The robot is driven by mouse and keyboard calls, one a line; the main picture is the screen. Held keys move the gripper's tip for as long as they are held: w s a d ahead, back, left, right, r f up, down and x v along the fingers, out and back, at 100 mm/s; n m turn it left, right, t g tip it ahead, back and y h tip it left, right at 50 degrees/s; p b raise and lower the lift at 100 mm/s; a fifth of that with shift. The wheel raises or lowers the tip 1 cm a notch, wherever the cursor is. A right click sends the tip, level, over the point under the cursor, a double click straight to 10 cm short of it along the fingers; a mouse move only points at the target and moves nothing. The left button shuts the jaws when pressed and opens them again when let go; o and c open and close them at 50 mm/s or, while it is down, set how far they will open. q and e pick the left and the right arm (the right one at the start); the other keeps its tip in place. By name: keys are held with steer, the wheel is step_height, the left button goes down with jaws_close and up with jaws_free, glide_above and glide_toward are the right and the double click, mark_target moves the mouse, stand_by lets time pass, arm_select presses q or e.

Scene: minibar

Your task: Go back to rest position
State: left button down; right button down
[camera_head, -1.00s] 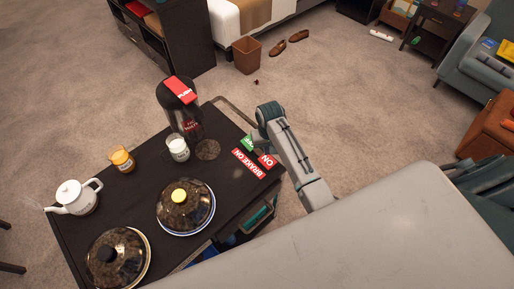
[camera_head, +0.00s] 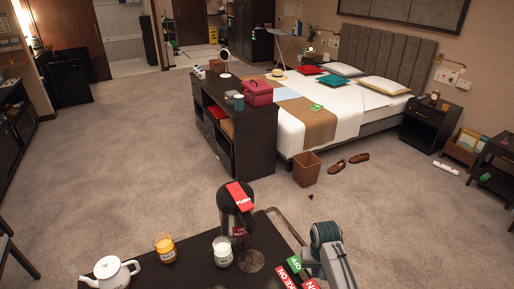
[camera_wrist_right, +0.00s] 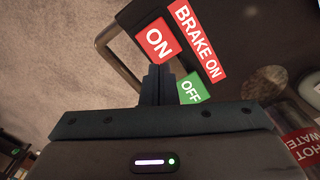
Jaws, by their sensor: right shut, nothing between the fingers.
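My right gripper (camera_wrist_right: 158,84) is shut and empty in the right wrist view. Its fingers point at the cart's edge beside the red ON label (camera_wrist_right: 155,40) and the green OFF label (camera_wrist_right: 193,88). In that view I cannot tell whether the fingertips touch the cart. In the head view my right arm comes in at the bottom right, beside the right edge of the dark cart (camera_head: 190,275). The red BRAKE ON label (camera_wrist_right: 197,40) lies next to the ON label. My left gripper is not in view.
The cart holds a black flask with a red PUSH top (camera_head: 239,197), a milk jar (camera_head: 222,252), an orange jar (camera_head: 165,248) and a white teapot (camera_head: 112,272). A wastebasket (camera_head: 307,169) and shoes (camera_head: 347,162) are on the carpet. Open carpet lies left of the cabinet (camera_head: 238,130).

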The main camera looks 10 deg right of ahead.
steer(key=s+r+n+t, duration=0.1)
steer(key=s+r, duration=0.2)
steer(key=s, duration=0.6)
steer(key=s+r+n+t, duration=0.15)
steer(key=s+r, duration=0.25)
steer(key=s, duration=0.5)
steer(key=s+r+n+t, duration=0.1)
steer(key=s+r, duration=0.2)
steer(key=s, duration=0.7)
steer(key=d+f+g+b, duration=0.15)
steer(key=f+b, duration=0.25)
steer(key=f, duration=1.6)
steer(key=d+f+b, duration=0.2)
steer(key=f+b, duration=0.2)
steer(key=f, duration=1.6)
steer(key=s+f+b, duration=0.3)
steer(key=s+f, duration=0.6)
steer(key=f, duration=0.3)
steer(key=s+d+f+b, duration=0.1)
steer(key=s+f+b, duration=0.2)
steer(key=s+f, duration=0.6)
step_height(320, 180, down, 3)
steer(key=shift+s+f+m+g+h+b, duration=0.1)
steer(key=shift+s+m+g+h+b, duration=0.2)
steer(key=shift+m+g+h, duration=0.15)
